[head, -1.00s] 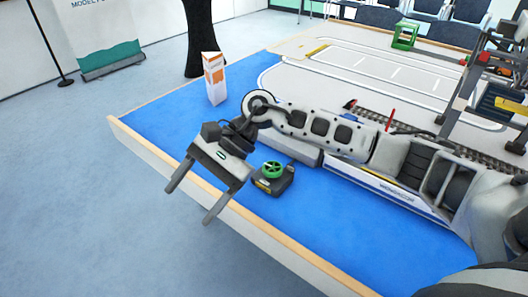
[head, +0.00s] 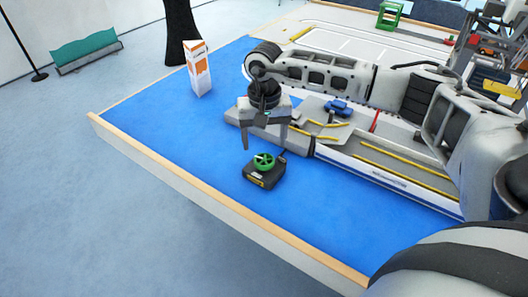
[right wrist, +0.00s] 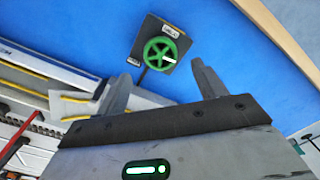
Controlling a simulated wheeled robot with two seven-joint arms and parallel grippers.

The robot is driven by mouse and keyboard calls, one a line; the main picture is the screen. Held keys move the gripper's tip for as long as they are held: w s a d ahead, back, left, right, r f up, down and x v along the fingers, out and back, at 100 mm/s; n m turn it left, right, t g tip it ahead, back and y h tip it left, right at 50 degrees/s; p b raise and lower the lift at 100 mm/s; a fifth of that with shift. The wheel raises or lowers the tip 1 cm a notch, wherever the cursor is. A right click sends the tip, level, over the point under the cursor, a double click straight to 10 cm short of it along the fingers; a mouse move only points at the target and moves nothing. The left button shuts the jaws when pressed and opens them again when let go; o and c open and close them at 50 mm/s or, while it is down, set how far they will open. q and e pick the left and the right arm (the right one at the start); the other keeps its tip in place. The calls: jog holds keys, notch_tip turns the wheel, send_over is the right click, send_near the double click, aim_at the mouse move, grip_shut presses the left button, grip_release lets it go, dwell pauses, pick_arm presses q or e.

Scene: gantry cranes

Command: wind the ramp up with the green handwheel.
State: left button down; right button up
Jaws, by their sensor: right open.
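The green handwheel (head: 263,161) sits on top of a small dark box (head: 264,177) on the blue surface. The handwheel also shows in the right wrist view (right wrist: 160,54), just beyond and between my fingers. My right gripper (head: 265,146) points down above and slightly behind the handwheel. It is open and empty, with its fingers apart from the wheel. A grey plate with yellow lines, which seems to be the ramp (head: 323,128), is behind the gripper at the white hull's end. My arm hides part of it, and I cannot tell its tilt. My left gripper is not in view.
The white hull (head: 400,190) extends right from the plate. A blue model vehicle (head: 338,107) is behind it. A white and orange block (head: 198,68) stands at the back left. A wooden rim (head: 200,190) edges the table. The blue surface left of the box is clear.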

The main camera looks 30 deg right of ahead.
aim_at(264, 159)
notch_tip(264, 159, down, 6)
jog(key=shift+r, duration=0.15)
jog(key=c, duration=1)
